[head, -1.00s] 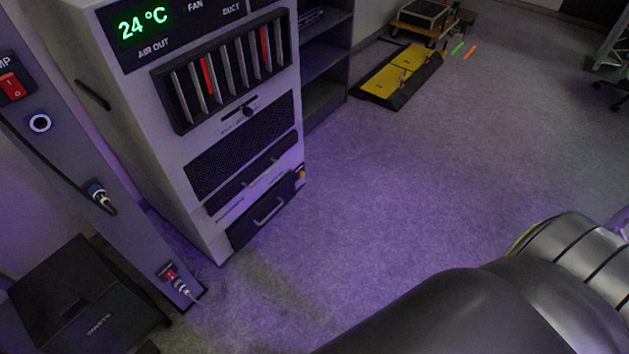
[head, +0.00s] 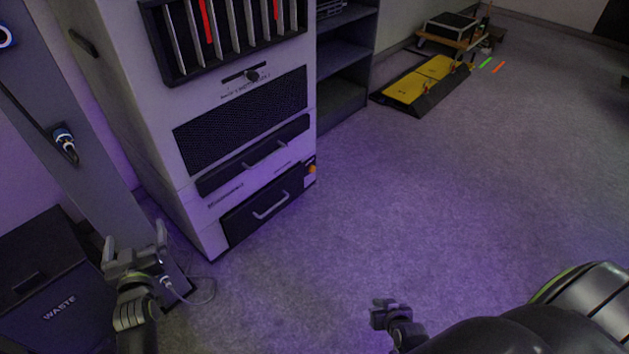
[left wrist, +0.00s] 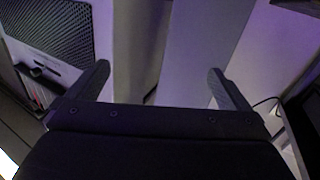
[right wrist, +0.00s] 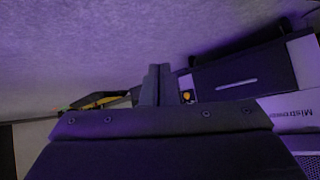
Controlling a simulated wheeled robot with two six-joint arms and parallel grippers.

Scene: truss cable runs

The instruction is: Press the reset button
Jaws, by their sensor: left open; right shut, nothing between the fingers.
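No button labelled reset can be read. A small orange button-like spot (head: 312,170) sits at the lower right edge of the grey-white air unit (head: 190,205), beside its bottom drawer (head: 265,205). It also shows in the right wrist view (right wrist: 187,96), just right of my shut fingers; the gap cannot be judged. My right gripper (head: 380,312) is shut and empty, over the floor in front of the unit, to the right. My left gripper (head: 135,240) is open and empty, in front of the grey post (head: 95,180) at left.
A black waste bin (head: 45,290) stands at lower left. A plugged cable (head: 200,297) hangs beside my left gripper. A dark shelf (head: 345,60) stands behind the unit. A yellow-black ramp (head: 415,85) lies further back. The floor (head: 480,190) at right is clear.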

